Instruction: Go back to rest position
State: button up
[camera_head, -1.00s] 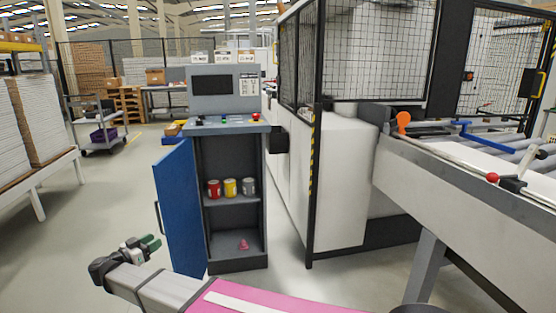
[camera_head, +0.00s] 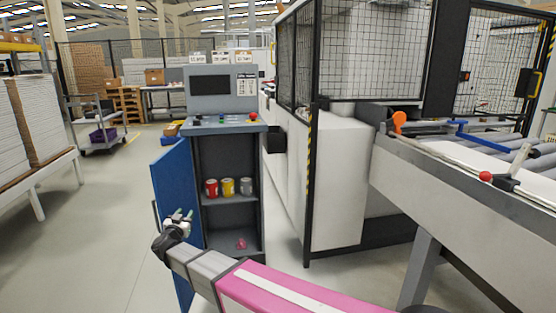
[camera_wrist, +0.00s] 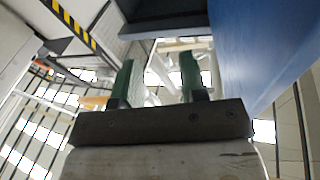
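My gripper (camera_head: 181,216) is raised in front of the open blue cabinet door (camera_head: 172,190) in the head view. In the wrist view its two green fingers (camera_wrist: 158,82) stand apart with nothing between them. The blue door also shows at the right of the wrist view (camera_wrist: 262,45). My pink and grey arm reaches in from the bottom of the head view.
The grey cabinet (camera_head: 233,245) holds red, yellow and grey cans (camera_head: 228,187) and a small pink object (camera_head: 241,243) at the bottom. A fenced machine and conveyor (camera_head: 460,180) stand right. A trolley (camera_head: 97,125) is behind left. Open floor (camera_head: 100,230) lies left.

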jog(key=w+d+f+n+g+y, duration=0.2)
jog(key=w+d+n+y, duration=0.4)
jog(key=d, duration=0.5)
jog(key=s+d+f+n+g+y, duration=0.1)
jog(key=d+f+g, duration=0.25)
jog(key=d, duration=0.45)
jog(key=d+f+g+y, duration=0.1)
jog(key=d+f+g, duration=0.25)
jog(key=d, duration=0.35)
jog(key=s+d+f+m+g+h, duration=0.1)
jog(key=s+d+f+g+h, duration=0.1)
jog(key=s+d, duration=0.4)
jog(key=s+d+f+m+g+h, duration=0.1)
jog(key=s+d, duration=0.5)
jog(key=d, duration=0.8)
jog(key=s+d+f+m+g+h, duration=0.2)
jog(key=s+d+g, duration=0.4)
jog(key=d, duration=0.3)
notch_tip(320, 180, down, 2)
jog(key=shift+s+d+f+g+h, duration=0.2)
jog(key=shift+d+g+h, duration=0.2)
jog(key=shift+g+h, duration=0.15)
jog(key=shift+a, duration=0.15)
